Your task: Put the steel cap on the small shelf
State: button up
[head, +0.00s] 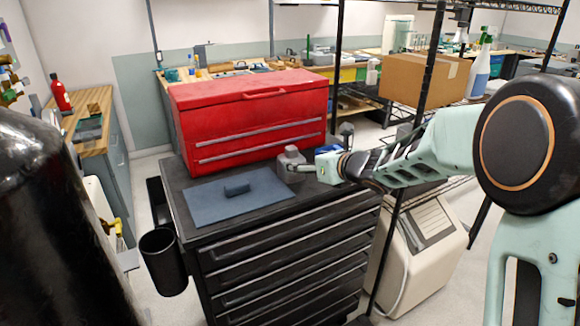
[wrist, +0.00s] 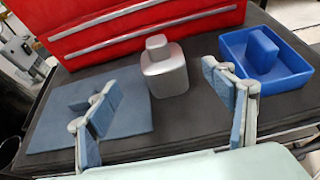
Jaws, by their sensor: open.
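A silver-grey metal piece (wrist: 164,72) with a broad squarish body and a narrower raised top stands upright on the black cabinet top, and it also shows in the head view (head: 291,165). It looks like the steel cap. My gripper (wrist: 163,95) is open and empty, with blue-grey pads. In the wrist view the metal piece appears between and beyond the fingertips, and I see no contact. In the head view my gripper (head: 318,168) is just right of the piece. I cannot make out which thing is the small shelf.
A blue-grey mat (head: 215,205) with a small dark block (head: 237,188) lies left of the metal piece. A blue tray (wrist: 235,72) holding a blue block is on the right. A red toolbox (head: 250,115) stands behind. A black shelf post (head: 420,85) rises near my arm.

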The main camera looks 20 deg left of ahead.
aim_at(294, 159)
jog(key=x, duration=0.5)
jog(key=shift+w+a+f+p, duration=0.1)
jog(key=shift+a+f+p, duration=0.1)
jog(key=shift+p, duration=0.1)
jog(key=shift+p+x, duration=0.6)
jog(key=shift+x, duration=2)
jog(key=shift+d+f, duration=0.1)
jog(key=shift+c, duration=0.2)
jog(key=c, duration=1.3)
jog(key=shift+c, duration=0.9)
